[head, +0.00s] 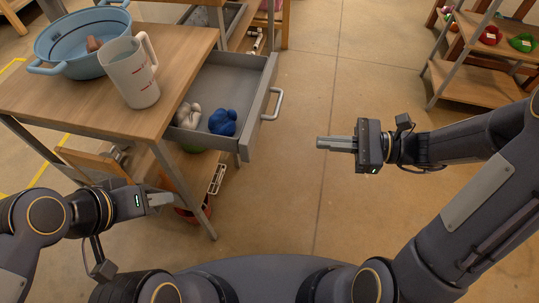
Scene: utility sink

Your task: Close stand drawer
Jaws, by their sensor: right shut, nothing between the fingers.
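The stand's grey drawer (259,103) is pulled out to the right from under the wooden stand top (178,69). Its silver handle (277,104) is on the drawer's right face. A white item (187,115) and a blue item (223,122) lie inside the drawer. My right gripper (320,143) is to the right of the drawer, apart from the handle, its fingers together and empty, pointing left. My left gripper (168,199) is at the lower left, in front of the stand; its fingers look close together, but their gap is not clear.
A blue basin (75,45) and a white measuring jug (130,75) stand on the stand top. A shelf unit (470,83) with red and green items is at the upper right. The floor (340,80) right of the drawer is clear.

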